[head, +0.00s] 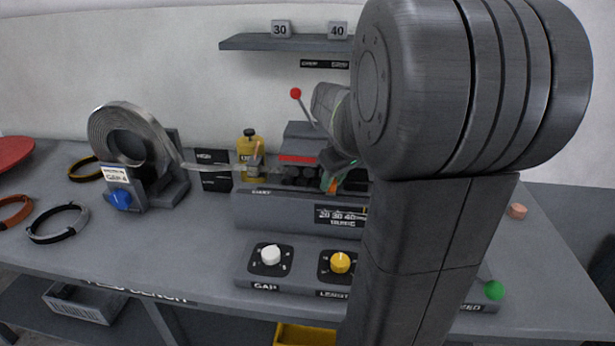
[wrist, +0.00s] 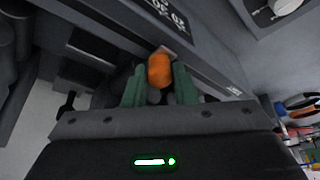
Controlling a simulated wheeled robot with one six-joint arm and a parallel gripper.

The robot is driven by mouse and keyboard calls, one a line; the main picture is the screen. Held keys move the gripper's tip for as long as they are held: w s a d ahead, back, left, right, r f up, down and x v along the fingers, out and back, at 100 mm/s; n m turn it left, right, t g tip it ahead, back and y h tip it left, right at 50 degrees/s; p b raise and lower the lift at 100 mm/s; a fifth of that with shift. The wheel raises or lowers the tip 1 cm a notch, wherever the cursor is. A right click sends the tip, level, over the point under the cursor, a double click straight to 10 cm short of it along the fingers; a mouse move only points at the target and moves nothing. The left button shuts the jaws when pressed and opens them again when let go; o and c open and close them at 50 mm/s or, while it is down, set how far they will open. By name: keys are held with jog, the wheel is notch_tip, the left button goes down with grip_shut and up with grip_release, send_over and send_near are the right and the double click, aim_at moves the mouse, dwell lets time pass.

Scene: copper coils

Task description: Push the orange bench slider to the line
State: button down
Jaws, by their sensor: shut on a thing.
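The orange bench slider (wrist: 160,70) is a small rounded knob between the two green fingers of my gripper (wrist: 158,90) in the wrist view. The fingers are shut on it. In the head view a small bit of the orange slider (head: 332,185) shows beside my gripper (head: 340,174), at the top of the grey bench unit above the scale label (head: 341,215) marked 20, 30, 40. My arm hides the right part of the unit and of the scale. I cannot make out the line.
A metal strip coil (head: 112,135) on a holder with a blue knob stands at left, its strip running toward the unit. A yellow bottle (head: 250,160) and a red-ball lever (head: 296,94) stand behind. White (head: 270,255) and yellow (head: 340,262) dials sit in front.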

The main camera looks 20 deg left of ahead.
jog(key=w+d, duration=0.1)
jog(key=d, duration=0.3)
jog(key=w+d, duration=0.1)
jog(key=d, duration=0.4)
jog(key=w+d, duration=0.1)
jog(key=d, duration=0.4)
jog(key=shift+w+d, duration=0.1)
jog(key=shift+w, duration=0.1)
jog(key=c, duration=1.2)
grip_release()
jog(key=v, duration=1.4)
jog(key=shift+s+f+p, duration=0.1)
jog(key=shift+p, duration=0.3)
